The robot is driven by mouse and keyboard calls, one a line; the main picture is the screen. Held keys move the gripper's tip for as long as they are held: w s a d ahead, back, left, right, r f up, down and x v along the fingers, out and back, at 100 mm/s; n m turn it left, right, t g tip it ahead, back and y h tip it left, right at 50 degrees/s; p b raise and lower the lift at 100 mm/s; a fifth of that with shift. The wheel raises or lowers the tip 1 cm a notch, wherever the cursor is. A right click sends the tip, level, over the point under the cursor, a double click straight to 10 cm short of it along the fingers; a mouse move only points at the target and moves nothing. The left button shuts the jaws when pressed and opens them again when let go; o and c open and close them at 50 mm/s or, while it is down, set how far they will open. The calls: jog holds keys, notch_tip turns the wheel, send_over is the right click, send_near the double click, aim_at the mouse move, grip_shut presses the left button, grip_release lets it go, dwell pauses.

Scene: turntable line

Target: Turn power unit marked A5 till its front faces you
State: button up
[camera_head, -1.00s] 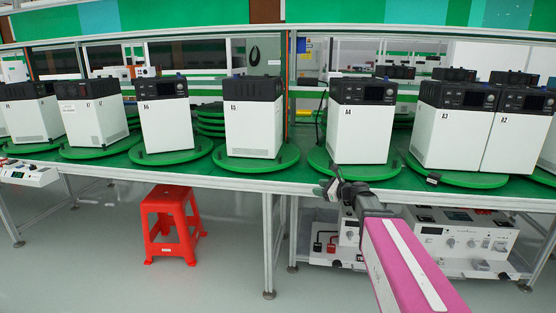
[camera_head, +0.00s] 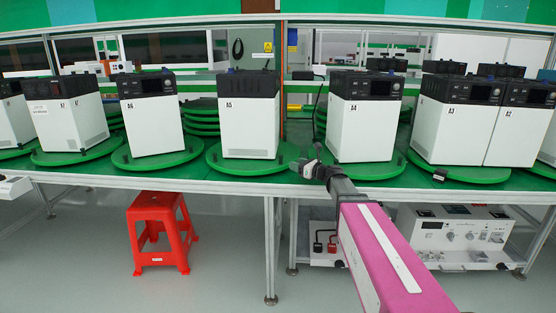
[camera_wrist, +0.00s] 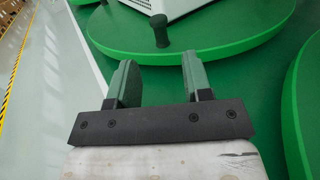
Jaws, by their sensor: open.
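Power unit A5 (camera_head: 249,130) is a white box with a black top, standing on a round green turntable (camera_head: 222,164). A plain white side faces me; no display panel shows on it. My gripper (camera_head: 303,166) is at the right edge of that turntable, between A5 and A4. In the wrist view my gripper (camera_wrist: 158,62) is open, with nothing between its fingers. Just beyond the fingertips a dark upright peg (camera_wrist: 160,31) stands at the rim of a green turntable (camera_wrist: 225,48). A vented white box (camera_wrist: 150,6) shows partly above it.
Unit A4 (camera_head: 361,130) stands on its turntable (camera_head: 375,170) to the right, with its display panel towards me. Unit A6 (camera_head: 152,125) is to the left. Another turntable edge (camera_wrist: 304,110) is close on the right in the wrist view. A red stool (camera_head: 162,230) stands below the table.

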aim_at(281, 164)
jog(key=x, duration=0.9)
jog(key=shift+a, duration=0.15)
